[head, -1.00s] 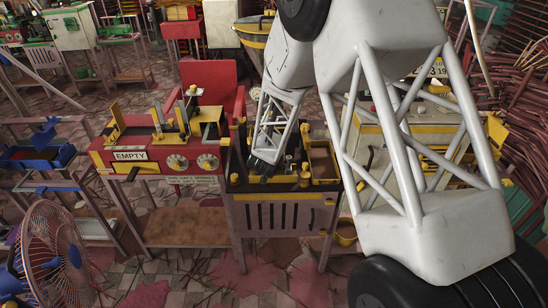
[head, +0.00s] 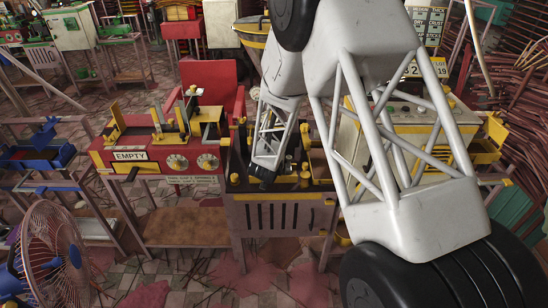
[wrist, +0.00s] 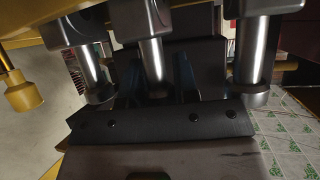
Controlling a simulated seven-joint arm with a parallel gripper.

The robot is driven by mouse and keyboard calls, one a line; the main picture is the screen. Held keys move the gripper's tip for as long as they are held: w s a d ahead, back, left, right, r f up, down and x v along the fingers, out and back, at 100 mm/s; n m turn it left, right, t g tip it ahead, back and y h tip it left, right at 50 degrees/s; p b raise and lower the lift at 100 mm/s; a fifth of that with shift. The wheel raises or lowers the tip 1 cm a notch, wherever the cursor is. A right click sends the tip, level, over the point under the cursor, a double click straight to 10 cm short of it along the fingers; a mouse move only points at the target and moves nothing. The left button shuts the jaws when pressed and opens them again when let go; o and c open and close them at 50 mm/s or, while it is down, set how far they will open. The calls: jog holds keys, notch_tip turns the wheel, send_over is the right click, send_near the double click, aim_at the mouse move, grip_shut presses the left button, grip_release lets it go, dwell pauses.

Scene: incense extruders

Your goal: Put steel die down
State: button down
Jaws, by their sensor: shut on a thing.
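My gripper (head: 262,182) is low over the yellow-trimmed dark bench (head: 280,215) in the middle of the head view, small and partly covered by my own arm. In the wrist view, its dark bar with screws crosses the lower half, and its bluish fingers (wrist: 157,88) reach up from it. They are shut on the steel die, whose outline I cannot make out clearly. A shiny steel cylinder (wrist: 151,60) shows between the fingers; I cannot tell whether it is part of the die. Contact between the die and the bench cannot be seen.
Two more steel cylinders flank the fingers, left (wrist: 90,68) and right (wrist: 256,62). A yellow knob (wrist: 21,92) is at the far left. A red machine marked EMPTY (head: 130,155) adjoins the bench on the left. A fan (head: 52,245) stands at the front left.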

jog(key=shift+f, duration=0.15)
jog(key=c, duration=0.9)
grip_release()
jog(key=shift+s, duration=0.1)
jog(key=shift+v, duration=6)
